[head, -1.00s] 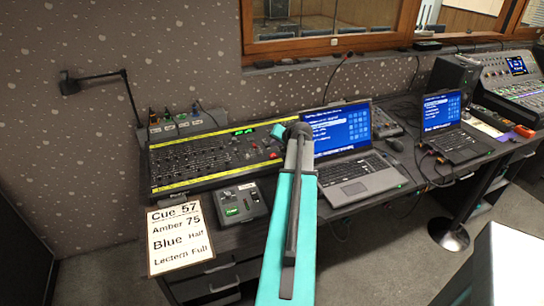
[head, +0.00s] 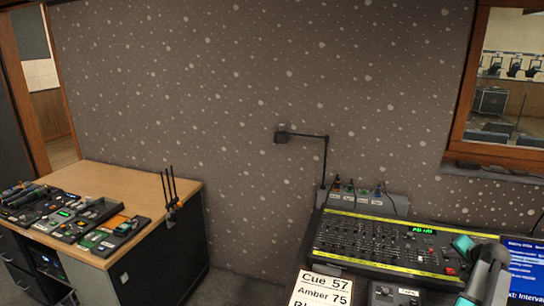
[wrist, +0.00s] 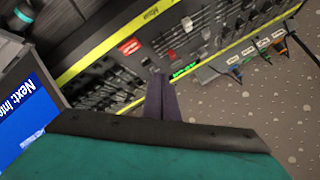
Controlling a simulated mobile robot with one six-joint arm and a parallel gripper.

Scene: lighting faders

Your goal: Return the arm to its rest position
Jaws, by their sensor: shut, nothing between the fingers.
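My gripper (wrist: 161,95) shows in the wrist view as two dark fingers side by side, shut and empty. The fader desk (wrist: 115,75) with its yellow edges lies beyond them. I see no contact with it, but the height above it is hard to judge. In the head view my teal and dark arm (head: 484,268) is folded at the lower right, in front of the fader desk (head: 375,242). The fingers cannot be made out there. A cue card (head: 322,288) reading "Cue 57, Amber 75" is cut off at the bottom.
A laptop screen (head: 524,268) stands right of the desk, partly behind my arm. A black lamp (head: 325,160) rises behind the desk. A wooden side table (head: 125,190) with several devices stands left. Open floor lies between the table and the desk.

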